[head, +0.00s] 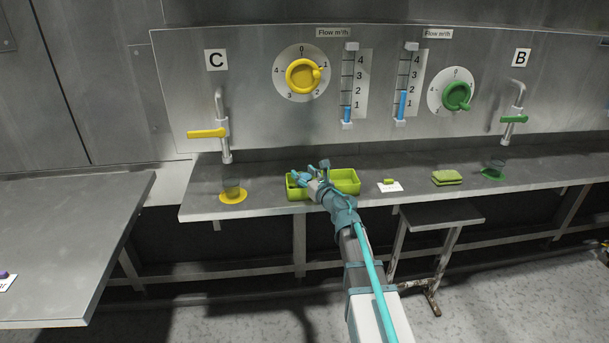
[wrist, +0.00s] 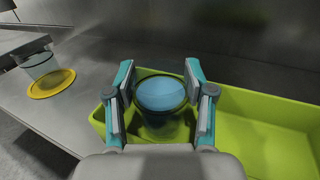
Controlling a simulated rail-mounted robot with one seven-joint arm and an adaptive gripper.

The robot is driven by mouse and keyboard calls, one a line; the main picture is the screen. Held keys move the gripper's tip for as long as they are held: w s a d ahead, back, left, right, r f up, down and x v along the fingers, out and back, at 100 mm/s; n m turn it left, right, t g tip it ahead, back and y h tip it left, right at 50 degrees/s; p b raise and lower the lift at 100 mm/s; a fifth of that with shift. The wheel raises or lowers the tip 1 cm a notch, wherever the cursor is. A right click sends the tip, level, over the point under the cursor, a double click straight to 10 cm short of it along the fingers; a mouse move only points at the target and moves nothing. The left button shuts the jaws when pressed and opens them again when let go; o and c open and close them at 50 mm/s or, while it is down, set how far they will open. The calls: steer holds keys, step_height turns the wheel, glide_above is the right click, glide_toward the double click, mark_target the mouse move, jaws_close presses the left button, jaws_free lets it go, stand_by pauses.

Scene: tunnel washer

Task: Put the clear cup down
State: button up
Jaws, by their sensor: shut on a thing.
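My gripper (head: 307,173) is over the left part of the lime-green tray (head: 347,182) on the counter. In the wrist view my gripper (wrist: 160,85) is shut on a clear cup (wrist: 161,95) with a dark rim and a blue surface inside. The cup looks upright, with one finger on each side. The tray (wrist: 262,108) lies around and beneath it in that view. I cannot tell whether the cup's base touches the tray floor. In the head view the held cup is mostly hidden by my gripper.
Another clear cup (head: 232,188) stands on a yellow disc (head: 233,197) at left, below tap C (head: 221,125). A third cup (head: 496,166) stands on a green disc (head: 489,175) below tap B. A white card (head: 390,187) and green sponges (head: 447,178) lie right of the tray.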

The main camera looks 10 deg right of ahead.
steer(key=shift+f, duration=0.2)
steer(key=o, duration=1.3)
steer(key=shift+r, duration=0.1)
steer(key=shift+c, duration=0.2)
steer(key=shift+r, duration=0.2)
steer(key=b+v, duration=0.1)
steer(key=v, duration=1.1)
